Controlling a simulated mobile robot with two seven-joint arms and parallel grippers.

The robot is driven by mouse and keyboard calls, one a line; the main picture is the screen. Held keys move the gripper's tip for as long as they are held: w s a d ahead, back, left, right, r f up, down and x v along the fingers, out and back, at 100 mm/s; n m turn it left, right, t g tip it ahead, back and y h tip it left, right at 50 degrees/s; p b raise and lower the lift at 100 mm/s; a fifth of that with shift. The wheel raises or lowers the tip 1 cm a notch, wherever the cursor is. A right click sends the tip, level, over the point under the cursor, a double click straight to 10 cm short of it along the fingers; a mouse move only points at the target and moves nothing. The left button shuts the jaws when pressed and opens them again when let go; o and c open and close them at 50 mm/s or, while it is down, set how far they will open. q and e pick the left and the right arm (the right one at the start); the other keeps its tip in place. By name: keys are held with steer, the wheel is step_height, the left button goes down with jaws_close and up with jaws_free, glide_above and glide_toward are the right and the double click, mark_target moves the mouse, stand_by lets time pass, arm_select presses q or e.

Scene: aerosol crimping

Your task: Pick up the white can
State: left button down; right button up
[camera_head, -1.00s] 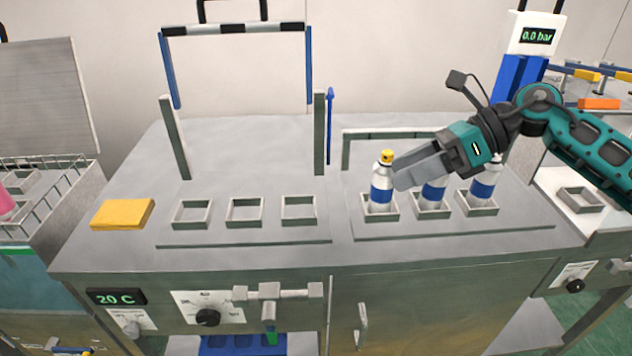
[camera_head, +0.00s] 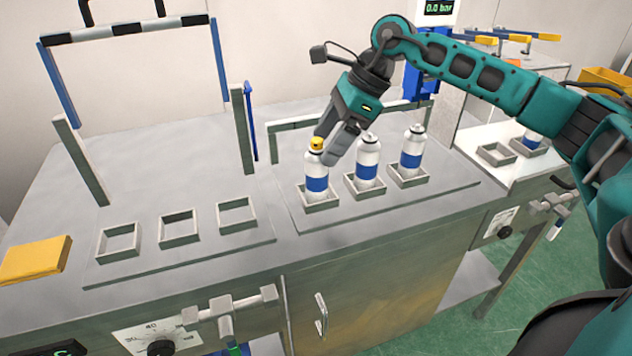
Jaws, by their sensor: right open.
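Three white cans with blue bands stand upright in square holders on the metal bench. The left can (camera_head: 316,185) has a yellow top. My right gripper (camera_head: 332,150) is open and points down and to the left. Its fingers are at the upper right side of the left can, in front of the gap to the middle can. I cannot tell whether they touch a can. My left gripper is not in view.
Three empty square holders (camera_head: 180,239) sit to the left on the bench, beside a yellow pad (camera_head: 35,260).

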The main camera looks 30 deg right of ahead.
mark_target(317, 162)
steer(key=x, duration=0.5)
steer(key=shift+s+f, duration=0.15)
steer(key=shift+f, duration=0.1)
steer(key=c, duration=1.1)
steer(key=shift+r, duration=0.15)
steer(key=shift+c, duration=0.2)
step_height(317, 162, up, 20)
steer(key=p, duration=0.1)
steer(key=shift+p, duration=0.35)
